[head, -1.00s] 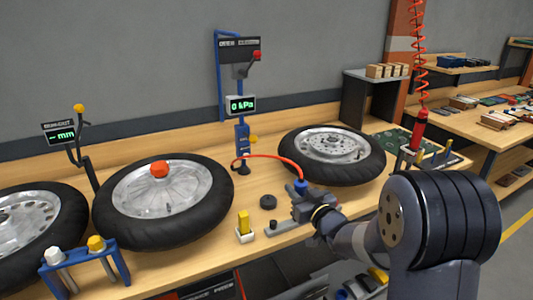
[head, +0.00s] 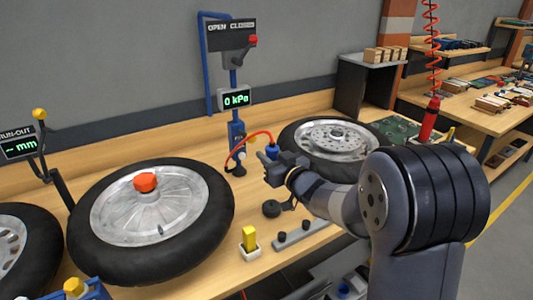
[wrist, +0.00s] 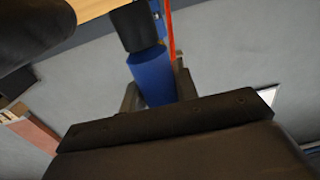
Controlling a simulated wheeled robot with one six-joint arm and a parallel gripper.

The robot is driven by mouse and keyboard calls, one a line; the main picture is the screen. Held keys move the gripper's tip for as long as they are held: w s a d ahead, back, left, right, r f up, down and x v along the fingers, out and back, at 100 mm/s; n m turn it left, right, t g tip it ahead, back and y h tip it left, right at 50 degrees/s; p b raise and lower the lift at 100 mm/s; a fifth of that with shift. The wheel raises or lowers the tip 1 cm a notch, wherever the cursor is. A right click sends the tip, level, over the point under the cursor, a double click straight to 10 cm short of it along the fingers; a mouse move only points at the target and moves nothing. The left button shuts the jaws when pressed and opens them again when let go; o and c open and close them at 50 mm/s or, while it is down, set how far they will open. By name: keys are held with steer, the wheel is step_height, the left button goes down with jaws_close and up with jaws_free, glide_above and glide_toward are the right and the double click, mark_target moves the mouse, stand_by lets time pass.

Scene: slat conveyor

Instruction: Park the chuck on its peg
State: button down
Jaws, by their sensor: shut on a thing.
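The chuck (head: 272,152) is a blue cylinder with a red hose (head: 247,138) arching from it to the left, down to the gauge post. My gripper (head: 268,160) is shut on the chuck and holds it above the bench, left of the right-hand wheel. In the wrist view the blue chuck (wrist: 153,75) sits between the jaws, with a black end (wrist: 135,26) beyond it. A small dark stand (head: 239,168) with a pale top is at the post's foot, left of my gripper and apart from the chuck. I cannot tell for certain which part is the peg.
The gauge display (head: 236,97) reads 0 kPa, below an OPEN/CLOSED panel (head: 232,37). A wheel with a red cap (head: 150,215) lies left; another wheel (head: 335,140) lies behind my arm.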

steer(key=shift+f+b, duration=3.1)
steer(key=shift+f, duration=0.9)
steer(key=shift+s+f+b, duration=0.1)
steer(key=shift+f+b, duration=0.2)
steer(key=shift+b, duration=0.1)
steer(key=shift+r, duration=0.15)
steer(key=shift+r+p, duration=0.45)
steer(key=shift+r, duration=0.15)
steer(key=shift+f+b, duration=0.5)
steer(key=shift+f, duration=0.15)
steer(key=shift+r+p, duration=0.4)
steer(key=shift+r, duration=0.25)
steer(key=shift+f+b, duration=0.7)
steer(key=shift+f, duration=0.05)
steer(key=shift+r, duration=0.1)
